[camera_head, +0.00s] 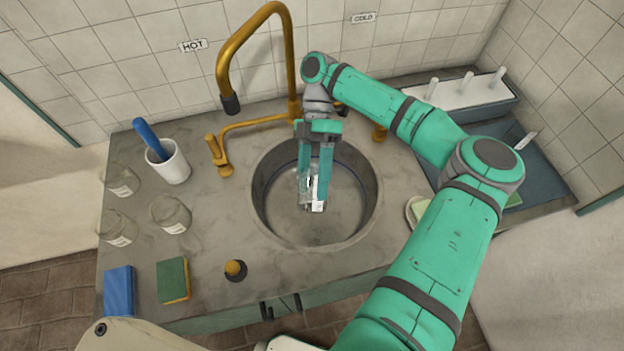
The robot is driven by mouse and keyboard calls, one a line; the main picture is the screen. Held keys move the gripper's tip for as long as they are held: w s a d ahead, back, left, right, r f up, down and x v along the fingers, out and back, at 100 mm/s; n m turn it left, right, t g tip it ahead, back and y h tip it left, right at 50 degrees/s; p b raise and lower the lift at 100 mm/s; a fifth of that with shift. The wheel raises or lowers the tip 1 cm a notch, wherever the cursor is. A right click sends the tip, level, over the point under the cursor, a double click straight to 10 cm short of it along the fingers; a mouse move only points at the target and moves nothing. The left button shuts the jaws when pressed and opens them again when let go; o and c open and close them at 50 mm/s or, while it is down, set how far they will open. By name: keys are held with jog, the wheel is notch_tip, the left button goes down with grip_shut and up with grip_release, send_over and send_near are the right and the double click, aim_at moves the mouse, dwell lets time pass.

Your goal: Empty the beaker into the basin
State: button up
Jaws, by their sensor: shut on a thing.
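The basin (345,233) is a round grey sink set in the stone counter. My gripper (314,190) hangs over the basin with its green fingers pointing down. It is shut on a clear glass beaker (306,196) with a white label. The beaker is over the inside of the basin, partly hidden by the fingers. Its tilt and whether it holds liquid I cannot tell.
A brass faucet (277,12) stands behind the basin. A drying rack (470,97) is at right.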

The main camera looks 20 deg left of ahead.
jog(key=shift+f+g+h, duration=0.1)
jog(key=shift+g+h, duration=0.3)
jog(key=shift+g, duration=1.3)
jog(key=shift+d+r+t, duration=0.1)
jog(key=shift+r+t, duration=0.15)
jog(key=shift+t, duration=0.75)
jog(key=t, duration=0.2)
jog(key=r+t+y, duration=0.1)
jog(key=t, duration=0.1)
jog(key=shift+t+y, duration=0.3)
jog(key=t, duration=0.1)
jog(key=t+y, duration=0.1)
jog(key=t, duration=0.1)
jog(key=shift+r+t, duration=0.3)
jog(key=shift+r, duration=0.05)
jog(key=t, duration=0.3)
jog(key=shift+r+y, duration=0.4)
